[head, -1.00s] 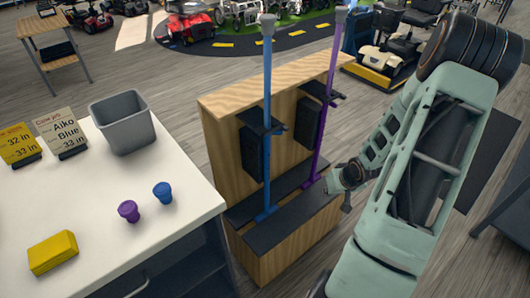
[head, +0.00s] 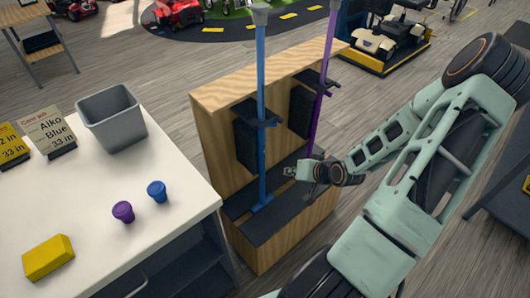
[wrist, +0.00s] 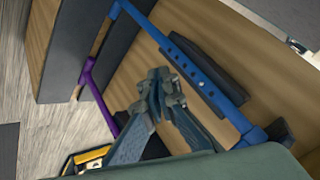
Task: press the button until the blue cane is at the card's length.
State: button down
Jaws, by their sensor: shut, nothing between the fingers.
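The white card (head: 50,130) on the table reads "Aiko Blue 33 in". My gripper (head: 287,171) is shut and empty, just right of the cane's lower shaft; the fingertips (wrist: 161,75) look apart from the cane in the wrist view.
A purple cane (head: 320,105) stands right of the blue one, in the same rack (head: 215,150). The white table (head: 95,225) carries a yellow card (head: 12,146), a grey bin (head: 110,122), purple and blue knobs (head: 157,191) and a yellow block (head: 48,257).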

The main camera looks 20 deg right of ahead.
aim_at(264, 153)
jog(key=w+a+b, duration=0.2)
jog(key=w+a, duration=0.1)
jog(key=w, duration=0.5)
jog(key=shift+b, duration=0.3)
dwell(1.1)
jog(key=shift+w+a, duration=0.15)
jog(key=shift+w, duration=0.2)
jog(key=shift+w+a, duration=0.25)
jog(key=shift+w, duration=0.3)
dwell(0.6)
jog(key=shift+w+r, duration=0.1)
jog(key=shift+w, duration=0.15)
dwell(0.5)
jog(key=shift+s+d, duration=0.15)
jog(key=shift+s, duration=0.4)
jog(key=shift+s+d, duration=0.15)
jog(key=shift+s, duration=0.35)
